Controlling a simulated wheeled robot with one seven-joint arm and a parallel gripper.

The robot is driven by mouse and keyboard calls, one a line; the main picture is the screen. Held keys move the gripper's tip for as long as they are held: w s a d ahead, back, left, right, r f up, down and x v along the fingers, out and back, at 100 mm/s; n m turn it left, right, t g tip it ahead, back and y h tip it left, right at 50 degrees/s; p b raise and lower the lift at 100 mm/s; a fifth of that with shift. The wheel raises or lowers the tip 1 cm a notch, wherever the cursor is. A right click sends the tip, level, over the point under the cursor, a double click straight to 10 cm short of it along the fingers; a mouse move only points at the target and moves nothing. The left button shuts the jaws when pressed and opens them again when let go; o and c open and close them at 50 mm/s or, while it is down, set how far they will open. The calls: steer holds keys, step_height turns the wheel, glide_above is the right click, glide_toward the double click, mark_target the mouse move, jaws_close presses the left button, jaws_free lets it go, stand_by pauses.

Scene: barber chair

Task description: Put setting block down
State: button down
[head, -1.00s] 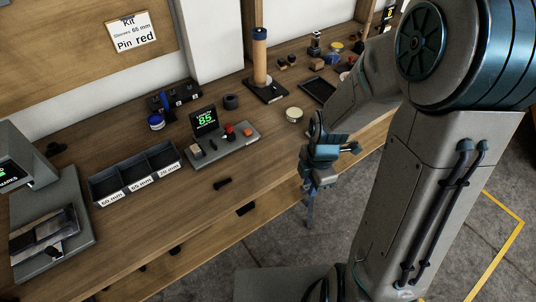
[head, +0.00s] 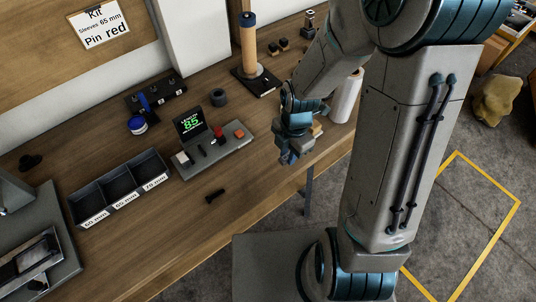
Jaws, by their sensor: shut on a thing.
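My gripper (head: 290,156) points downward over the front part of the wooden bench, to the right of the gauge stand. It is shut on the setting block, but the block is too small and too covered by the fingers to make out. The gauge stand (head: 232,146) is grey, with a black display reading a green 85, a red knob and an orange button. Whether the fingers or the block touch the bench cannot be told.

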glide_above(264, 163)
step_height(264, 163, down, 4)
steer(key=shift+d+f+p, duration=0.15)
steer(key=shift+p, duration=0.3)
steer(key=shift+f+p, duration=0.4)
steer(key=shift+f, duration=1.65)
steer(key=shift+f, duration=0.15)
steer(key=c, duration=1.3)
jaws_free()
